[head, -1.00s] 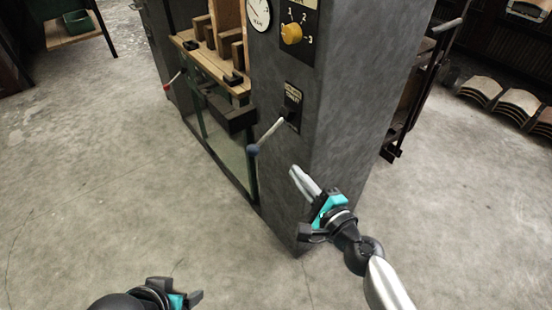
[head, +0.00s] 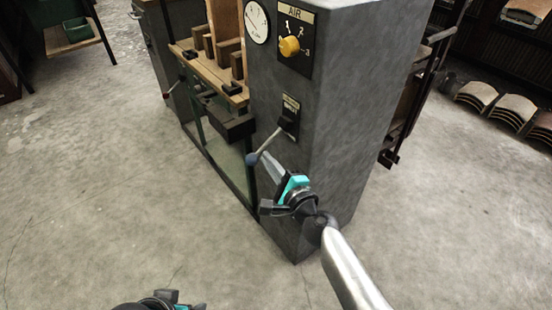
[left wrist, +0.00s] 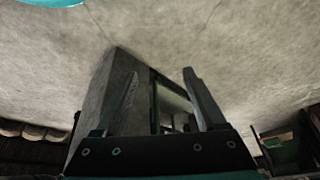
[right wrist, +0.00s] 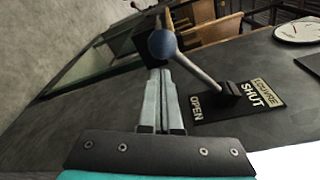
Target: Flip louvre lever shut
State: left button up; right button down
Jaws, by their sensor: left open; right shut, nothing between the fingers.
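The louvre lever (head: 268,142) is a metal rod with a dark blue ball knob (head: 252,159) on the grey cabinet's front. It slants down and outward, on the OPEN side of its black label plate (right wrist: 262,100), which reads LOUVRE, SHUT and OPEN in the right wrist view. My right gripper (head: 267,160) is shut and empty, its fingertips close below the knob (right wrist: 162,43). I cannot tell whether they touch it. My left gripper (left wrist: 162,80) is open and empty, low over the floor, far from the lever; its edge shows at the head view's bottom.
The grey cabinet (head: 345,130) also carries a yellow AIR knob (head: 289,46) and a round gauge (head: 256,21) above the lever. A wooden shelf (head: 207,72) with a dark block below it stands left of the lever. The concrete floor in front is clear.

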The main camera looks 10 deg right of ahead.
pick_arm(q)
jog(key=shift+f, duration=0.7)
pick_arm(e)
jog(key=shift+s+a+r, duration=0.25)
jog(key=shift+s+a, duration=0.15)
pick_arm(q)
jog(key=shift+p, duration=0.35)
pick_arm(e)
jog(key=shift+r, duration=0.1)
